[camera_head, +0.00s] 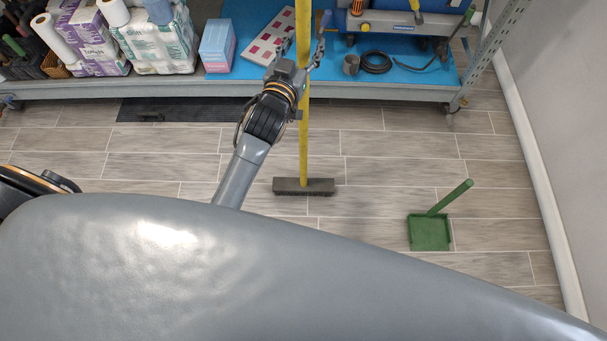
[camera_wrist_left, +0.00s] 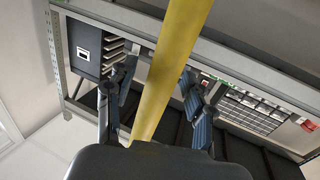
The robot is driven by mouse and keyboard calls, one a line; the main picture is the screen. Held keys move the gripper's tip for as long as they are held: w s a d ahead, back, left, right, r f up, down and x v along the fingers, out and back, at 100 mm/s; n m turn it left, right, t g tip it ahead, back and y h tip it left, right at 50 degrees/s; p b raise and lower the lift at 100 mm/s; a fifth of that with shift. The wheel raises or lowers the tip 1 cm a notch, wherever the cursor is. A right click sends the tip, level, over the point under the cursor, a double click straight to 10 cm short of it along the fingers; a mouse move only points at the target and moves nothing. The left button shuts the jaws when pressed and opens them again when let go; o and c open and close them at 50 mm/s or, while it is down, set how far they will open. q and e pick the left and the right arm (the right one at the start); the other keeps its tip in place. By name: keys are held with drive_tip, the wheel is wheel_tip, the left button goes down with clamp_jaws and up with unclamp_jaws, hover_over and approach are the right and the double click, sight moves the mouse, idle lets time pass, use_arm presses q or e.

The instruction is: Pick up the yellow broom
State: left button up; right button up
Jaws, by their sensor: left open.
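The yellow broom (camera_head: 304,140) stands upright on the floor in front of the rack in the head view. Its dark brush head (camera_head: 303,187) rests on the floor tiles. My left gripper (camera_head: 303,50) is open at the upper part of the broom's handle. In the left wrist view the yellow handle (camera_wrist_left: 168,70) passes between the two open fingers of my left gripper (camera_wrist_left: 160,105). The fingers appear apart from the handle on both sides. My right gripper is not in view.
A rolling rack (camera_head: 390,95) with a blue shelf mat stands behind the broom, holding paper packs (camera_head: 155,40), boxes and a blue machine (camera_head: 395,22). A green dustpan (camera_head: 430,232) lies on the floor at right. A wall closes the right side. Floor around the brush is clear.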

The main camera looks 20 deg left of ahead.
use_arm(q)
clamp_jaws()
drive_tip(key=shift+r, duration=0.2)
